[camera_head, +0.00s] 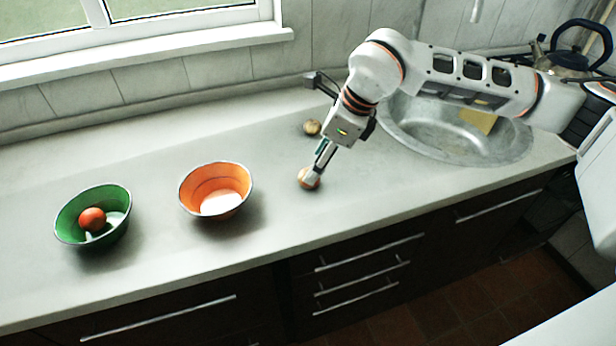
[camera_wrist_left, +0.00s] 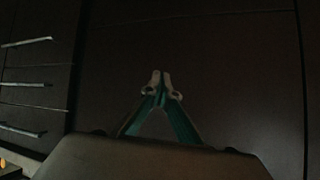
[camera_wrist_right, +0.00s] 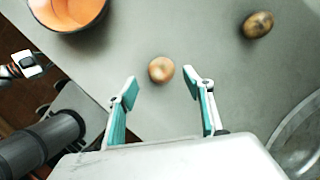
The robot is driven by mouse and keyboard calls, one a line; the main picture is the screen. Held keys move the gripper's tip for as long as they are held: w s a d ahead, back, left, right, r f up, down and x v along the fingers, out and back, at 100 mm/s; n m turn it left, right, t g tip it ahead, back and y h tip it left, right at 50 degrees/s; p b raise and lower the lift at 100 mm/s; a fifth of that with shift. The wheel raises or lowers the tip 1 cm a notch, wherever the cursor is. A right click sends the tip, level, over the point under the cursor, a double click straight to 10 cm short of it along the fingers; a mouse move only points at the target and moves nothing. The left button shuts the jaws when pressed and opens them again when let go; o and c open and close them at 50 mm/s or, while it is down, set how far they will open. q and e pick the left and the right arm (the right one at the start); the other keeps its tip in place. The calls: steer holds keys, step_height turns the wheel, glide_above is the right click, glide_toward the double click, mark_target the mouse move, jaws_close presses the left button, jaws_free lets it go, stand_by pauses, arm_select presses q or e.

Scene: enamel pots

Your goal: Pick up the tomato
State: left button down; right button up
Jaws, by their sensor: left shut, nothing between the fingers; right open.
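A round red-orange tomato (camera_head: 92,219) lies in the green bowl (camera_head: 66,235) at the left of the counter. My right gripper (camera_head: 314,172) points down at the counter, well to the right of that bowl, by a round light-brown onion-like item (camera_head: 307,184). In the right wrist view, my right gripper (camera_wrist_right: 160,83) is open, with this item (camera_wrist_right: 161,69) just beyond and between its fingertips, not gripped. In the left wrist view, my left gripper (camera_wrist_left: 160,80) is shut and empty in front of dark cabinet fronts. It is not in the head view.
An orange bowl (camera_head: 187,207) stands between the green bowl and my right gripper. A brown potato-like item (camera_head: 312,128) lies behind the gripper. A metal sink (camera_head: 430,140) is at the right, with a dark kettle (camera_head: 583,45) beyond. The counter's front left is clear.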

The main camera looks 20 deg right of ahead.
mark_target(302, 175)
steer(key=x, duration=0.5)
steer(key=shift+d+f, duration=0.15)
steer(key=c, duration=1.2)
